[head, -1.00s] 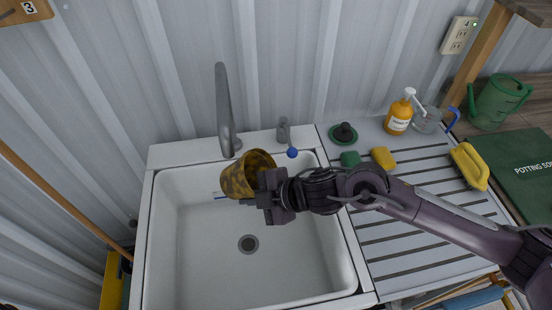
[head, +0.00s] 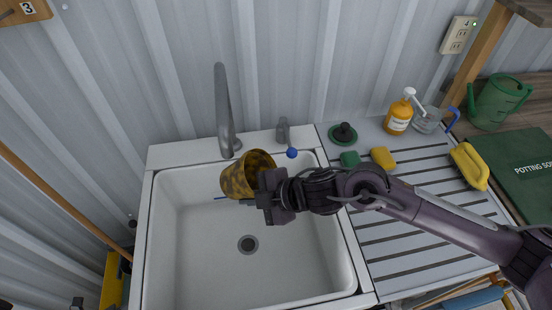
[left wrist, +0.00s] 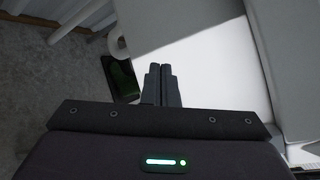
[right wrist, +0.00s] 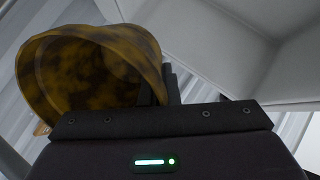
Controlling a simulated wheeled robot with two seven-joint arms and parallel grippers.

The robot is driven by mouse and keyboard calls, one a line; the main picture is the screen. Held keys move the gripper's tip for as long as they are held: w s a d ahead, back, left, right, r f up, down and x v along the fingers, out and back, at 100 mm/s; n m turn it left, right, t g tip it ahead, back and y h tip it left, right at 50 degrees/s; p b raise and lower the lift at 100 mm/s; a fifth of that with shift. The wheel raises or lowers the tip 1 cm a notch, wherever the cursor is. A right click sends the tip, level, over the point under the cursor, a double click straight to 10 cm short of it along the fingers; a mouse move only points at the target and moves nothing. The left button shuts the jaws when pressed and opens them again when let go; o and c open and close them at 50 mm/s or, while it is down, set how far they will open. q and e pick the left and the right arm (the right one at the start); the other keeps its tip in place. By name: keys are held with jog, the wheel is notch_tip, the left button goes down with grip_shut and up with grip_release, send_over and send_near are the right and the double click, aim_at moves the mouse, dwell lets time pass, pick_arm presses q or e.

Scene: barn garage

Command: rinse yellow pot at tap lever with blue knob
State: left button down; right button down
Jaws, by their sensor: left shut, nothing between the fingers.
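The yellow pot (head: 236,182) has dark brown smears and is held tilted over the back of the white sink (head: 180,285), beside the grey tap (head: 223,105). My right gripper (head: 262,190) is shut on the pot's wall; the pot also shows in the right wrist view (right wrist: 60,75), with the fingers (right wrist: 160,88) at its rim. The tap lever (head: 283,130) with its blue knob (head: 292,153) stands right of the tap, close to my right gripper but apart. No water shows. My left gripper (left wrist: 161,72) is shut and empty, low beside the sink.
The front of the sink is clear.

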pick_arm(q)
jog(key=w+a+r+m+t+h, duration=0.1)
jog(key=w+a+r+m+h, duration=0.3)
jog(key=w+r, duration=0.75)
jog(key=w+a+r+m+h, duration=0.1)
jog(key=w+a+r+m, duration=0.3)
jog(key=w+r, duration=0.75)
jog(key=shift+m+h, duration=0.4)
jog(key=shift+m, duration=0.4)
jog(key=x, duration=0.3)
jog(key=w+x, duration=0.1)
jog(key=x, duration=0.6)
jog(key=shift+w+a+f, duration=0.2)
jog(key=shift+a+f, duration=0.15)
jog(key=w+d+r+t+h, duration=0.1)
jog(key=w+d+r+t, duration=0.1)
jog(key=w+d+r, duration=0.75)
jog(key=w+d+r+t+h, duration=0.1)
jog(key=w+d+r+t, duration=0.1)
jog(key=w+d+r, duration=0.75)
jog(key=n+g, duration=0.8)
jog(key=n, duration=0.4)
send_near(288, 138)
jog(key=s+a+f, duration=0.1)
jog(key=s+a, duration=0.2)
jog(key=s, duration=0.4)
jog(key=x, duration=1)
jog(key=shift+f, duration=0.15)
jog(key=shift+s+d, duration=0.1)
jog(key=shift+d, duration=0.05)
